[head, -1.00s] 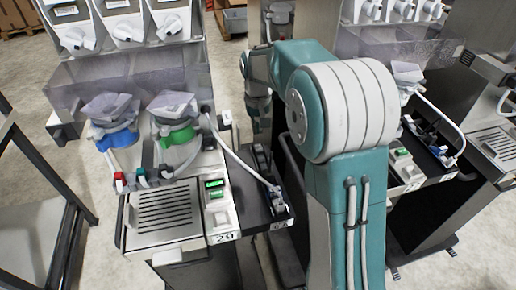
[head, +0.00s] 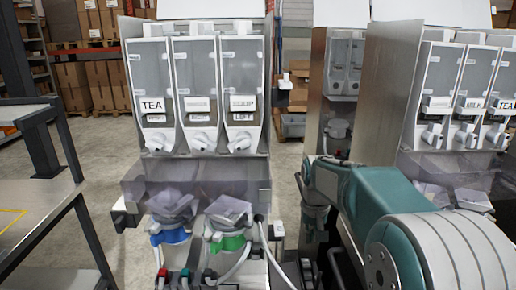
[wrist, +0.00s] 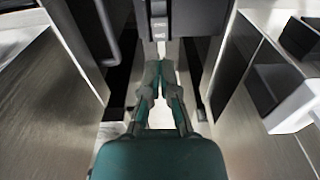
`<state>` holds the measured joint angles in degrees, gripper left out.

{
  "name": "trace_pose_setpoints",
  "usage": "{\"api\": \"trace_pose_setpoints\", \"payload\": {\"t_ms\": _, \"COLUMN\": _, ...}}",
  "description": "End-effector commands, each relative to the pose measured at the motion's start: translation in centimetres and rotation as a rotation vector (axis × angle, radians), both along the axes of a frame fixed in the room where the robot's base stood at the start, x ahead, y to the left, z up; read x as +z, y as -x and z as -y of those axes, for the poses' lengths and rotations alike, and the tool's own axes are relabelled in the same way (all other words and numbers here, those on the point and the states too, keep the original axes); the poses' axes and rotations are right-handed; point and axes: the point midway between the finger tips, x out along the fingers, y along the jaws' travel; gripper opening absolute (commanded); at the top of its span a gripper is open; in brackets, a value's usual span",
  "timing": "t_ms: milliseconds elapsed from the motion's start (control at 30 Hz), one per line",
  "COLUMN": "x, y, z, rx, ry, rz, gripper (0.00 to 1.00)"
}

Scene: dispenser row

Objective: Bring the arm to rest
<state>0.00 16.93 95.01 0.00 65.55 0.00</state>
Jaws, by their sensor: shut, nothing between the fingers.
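My arm, teal with white bands, reaches away from me at the right of the head view. Its far end is partly hidden behind its own links there. In the wrist view my gripper (wrist: 160,75) points away from the camera, its two fingers close together at the tips and nothing held between them. It is in a narrow gap between metal cabinet sides, with a dark labelled panel (wrist: 172,18) just beyond the fingertips. I cannot tell whether the fingers touch it.
A dispenser station (head: 200,95) with TEA among its labels stands ahead, with blue (head: 170,237) and green (head: 228,242) collared units below. Another dispenser station (head: 462,95) stands right. A metal shelf (head: 45,205) is at left. Boxes (head: 92,75) are stacked behind. Floor shows between.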

Motion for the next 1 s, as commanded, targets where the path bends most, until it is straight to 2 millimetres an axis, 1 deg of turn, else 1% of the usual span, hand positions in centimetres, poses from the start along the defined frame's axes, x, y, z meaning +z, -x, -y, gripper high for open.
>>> {"api": "trace_pose_setpoints", "payload": {"t_ms": 33, "x": 1.2, "y": 1.2, "z": 0.0, "rx": 0.0, "ry": 0.0, "rz": 0.023, "gripper": 0.0}}
{"api": "trace_pose_setpoints", "payload": {"t_ms": 200, "x": 3.8, "y": 4.9, "z": 0.0, "rx": 0.0, "ry": 0.0, "rz": 0.086, "gripper": 0.0}}
{"api": "trace_pose_setpoints", "payload": {"t_ms": 333, "x": 5.3, "y": 7.8, "z": 0.0, "rx": 0.0, "ry": 0.0, "rz": 0.134, "gripper": 0.0}}
{"api": "trace_pose_setpoints", "payload": {"t_ms": 500, "x": 6.6, "y": 11.8, "z": 0.0, "rx": 0.0, "ry": 0.0, "rz": 0.197, "gripper": 0.0}}
{"api": "trace_pose_setpoints", "payload": {"t_ms": 733, "x": 7.3, "y": 17.2, "z": 0.0, "rx": 0.0, "ry": 0.0, "rz": 0.283, "gripper": 0.0}}
{"api": "trace_pose_setpoints", "payload": {"t_ms": 833, "x": 7.2, "y": 19.5, "z": 0.0, "rx": 0.0, "ry": 0.0, "rz": 0.321, "gripper": 0.0}}
{"api": "trace_pose_setpoints", "payload": {"t_ms": 1000, "x": 6.5, "y": 23.1, "z": 0.0, "rx": 0.0, "ry": 0.0, "rz": 0.383, "gripper": 0.0}}
